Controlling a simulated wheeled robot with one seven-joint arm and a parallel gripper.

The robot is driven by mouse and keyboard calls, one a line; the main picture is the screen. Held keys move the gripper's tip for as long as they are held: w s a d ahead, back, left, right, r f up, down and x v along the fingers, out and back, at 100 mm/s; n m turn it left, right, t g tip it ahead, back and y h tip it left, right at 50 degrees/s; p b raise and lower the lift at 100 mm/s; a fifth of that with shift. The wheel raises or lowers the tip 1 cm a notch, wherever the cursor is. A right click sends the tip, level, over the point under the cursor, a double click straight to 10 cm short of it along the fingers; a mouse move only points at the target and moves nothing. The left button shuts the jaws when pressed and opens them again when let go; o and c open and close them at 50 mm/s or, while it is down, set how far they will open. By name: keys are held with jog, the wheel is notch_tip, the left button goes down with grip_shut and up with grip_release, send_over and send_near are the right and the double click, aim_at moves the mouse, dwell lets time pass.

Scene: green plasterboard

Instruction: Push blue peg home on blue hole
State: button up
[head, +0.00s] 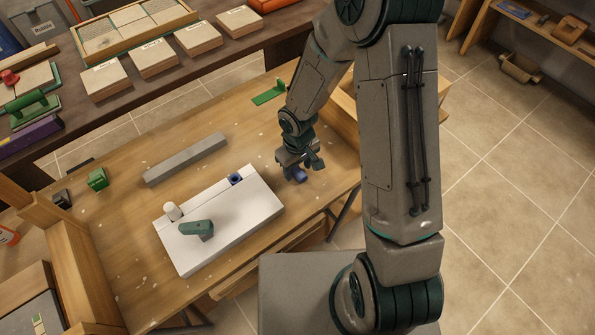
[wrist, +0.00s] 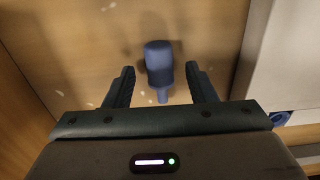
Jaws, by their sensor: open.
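The blue peg (wrist: 159,62) lies on the wooden table between the two fingers of my gripper (wrist: 160,85) in the wrist view, with a gap on each side. Its thick part points away and its thin end points toward my palm. In the head view the blue peg (head: 300,175) shows just below my gripper (head: 307,164), which is low over the table and open. The blue hole (head: 236,179) is near the far right corner of the white board (head: 240,218). Part of the blue hole (wrist: 280,117) also shows at the right edge of the wrist view.
A green handled piece (head: 198,229) and a white knob (head: 172,211) stand on the board's left part. A grey bar (head: 186,159) lies behind it. A green block (head: 97,179) and a green bracket (head: 270,95) are on the table. Bare table lies between board and peg.

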jog(key=shift+f, duration=0.45)
grip_shut()
jog(key=shift+r, duration=0.15)
